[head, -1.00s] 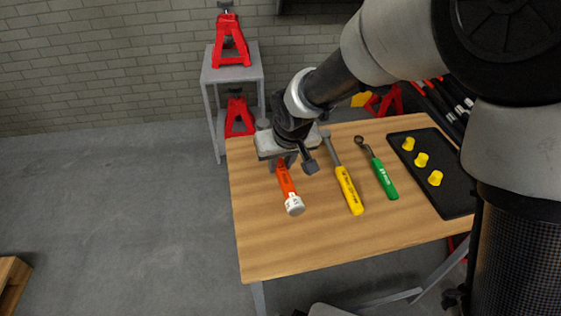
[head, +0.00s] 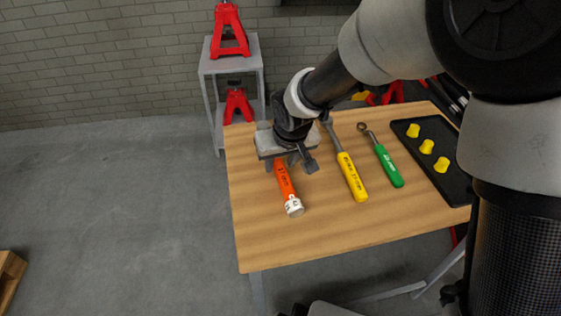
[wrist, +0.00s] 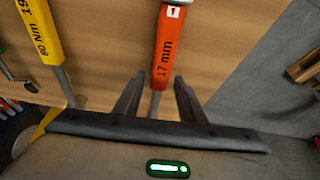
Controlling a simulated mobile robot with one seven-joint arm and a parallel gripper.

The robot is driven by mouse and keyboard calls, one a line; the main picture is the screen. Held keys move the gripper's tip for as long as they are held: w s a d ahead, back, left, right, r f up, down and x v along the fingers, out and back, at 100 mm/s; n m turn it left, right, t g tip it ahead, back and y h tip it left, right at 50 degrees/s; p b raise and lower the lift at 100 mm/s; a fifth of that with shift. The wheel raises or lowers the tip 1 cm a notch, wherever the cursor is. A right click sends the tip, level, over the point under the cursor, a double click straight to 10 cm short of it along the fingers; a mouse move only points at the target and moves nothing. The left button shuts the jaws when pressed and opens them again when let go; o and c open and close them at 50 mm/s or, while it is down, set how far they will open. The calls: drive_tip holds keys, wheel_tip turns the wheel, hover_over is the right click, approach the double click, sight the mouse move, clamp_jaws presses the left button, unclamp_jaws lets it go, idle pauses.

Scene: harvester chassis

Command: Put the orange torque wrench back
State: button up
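The orange torque wrench (head: 286,184) lies on the left part of the wooden table, its white-capped handle end toward the front edge. In the wrist view its orange handle (wrist: 168,50), marked "17 mm", runs to a thin metal shaft. My gripper (wrist: 157,95) is open, with one finger on each side of that shaft and a gap on both sides. In the head view my gripper (head: 289,160) is over the wrench's far end and hides its head. I cannot tell how high the fingers are above the table.
A yellow wrench (head: 351,178) and a green wrench (head: 388,166) lie to the right on the table (head: 330,225). A black tray (head: 453,183) with yellow caps (head: 427,146) is at the right. A grey shelf (head: 231,65) with red jack stands is behind. The table's front is clear.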

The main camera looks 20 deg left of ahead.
drive_tip(key=shift+o, duration=0.4)
drive_tip(key=shift+f, duration=0.1)
drive_tip(key=p+v, duration=0.4)
drive_tip(key=v, duration=1.3)
drive_tip(key=shift+r+p, duration=0.25)
drive_tip(key=shift+p, duration=0.1)
drive_tip(key=shift+s+d, duration=0.1)
drive_tip(key=d+r+m+t+h, duration=0.1)
drive_tip(key=d+r+m+h, duration=0.3)
drive_tip(key=d, duration=1.1)
drive_tip(key=s+d+r+m+t+y, duration=0.1)
drive_tip(key=s+d+r+m, duration=0.1)
drive_tip(key=s+d, duration=0.45)
drive_tip(key=s+d+r+m, duration=0.15)
drive_tip(key=s+d, duration=0.25)
drive_tip(key=d, duration=0.5)
wheel_tip(320, 180, up, 18)
drive_tip(key=p, duration=1.8)
drive_tip(key=shift+a+p, duration=0.25)
drive_tip(key=shift+p, duration=0.15)
